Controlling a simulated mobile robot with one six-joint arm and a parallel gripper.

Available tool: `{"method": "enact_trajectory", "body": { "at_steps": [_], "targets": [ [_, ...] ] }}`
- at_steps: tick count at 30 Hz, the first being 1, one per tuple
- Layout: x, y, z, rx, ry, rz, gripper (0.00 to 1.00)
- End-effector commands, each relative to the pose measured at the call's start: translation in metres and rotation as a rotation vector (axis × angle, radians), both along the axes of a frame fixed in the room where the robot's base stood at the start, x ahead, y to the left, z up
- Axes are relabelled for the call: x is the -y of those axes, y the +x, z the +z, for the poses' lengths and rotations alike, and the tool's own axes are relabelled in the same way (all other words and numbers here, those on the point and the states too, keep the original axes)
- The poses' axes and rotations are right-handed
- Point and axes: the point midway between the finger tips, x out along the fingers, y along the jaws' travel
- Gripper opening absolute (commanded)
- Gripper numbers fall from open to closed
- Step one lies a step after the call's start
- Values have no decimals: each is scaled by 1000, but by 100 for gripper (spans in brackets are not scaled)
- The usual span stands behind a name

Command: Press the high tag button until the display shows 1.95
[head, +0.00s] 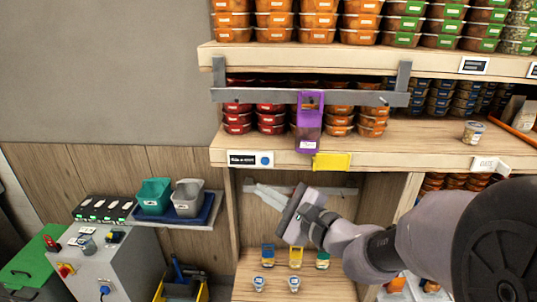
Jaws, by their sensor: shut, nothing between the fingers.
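A tag with a dark display (242,160) and a round blue button (265,160) is fixed on the front edge of the middle shelf, at its left end. The writing on the display is too small to read. My gripper (262,192) is shut and empty. Its pale fingers point up and left, and in the picture their tips lie a little below the button. They appear apart from it, though the depth gap cannot be told. My arm comes in from the right.
A purple holder (309,122) hangs from a grey rail (350,97) right of the tag. A yellow card (332,162) sits on the shelf edge (400,157). A side shelf with green and grey bins (154,192) stands left. Stacked food tubs fill the shelves.

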Motion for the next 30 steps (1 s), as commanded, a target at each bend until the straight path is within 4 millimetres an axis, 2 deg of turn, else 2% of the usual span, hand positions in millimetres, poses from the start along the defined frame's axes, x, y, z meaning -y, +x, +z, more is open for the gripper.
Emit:
{"method": "enact_trajectory", "body": {
  "at_steps": [7,21,30],
  "targets": [
    [0,7,1,-2,0,1,0],
    [2,72,0,1,-1,2,0],
    [3,88,0,0,-1,2,0]
  ]
}}
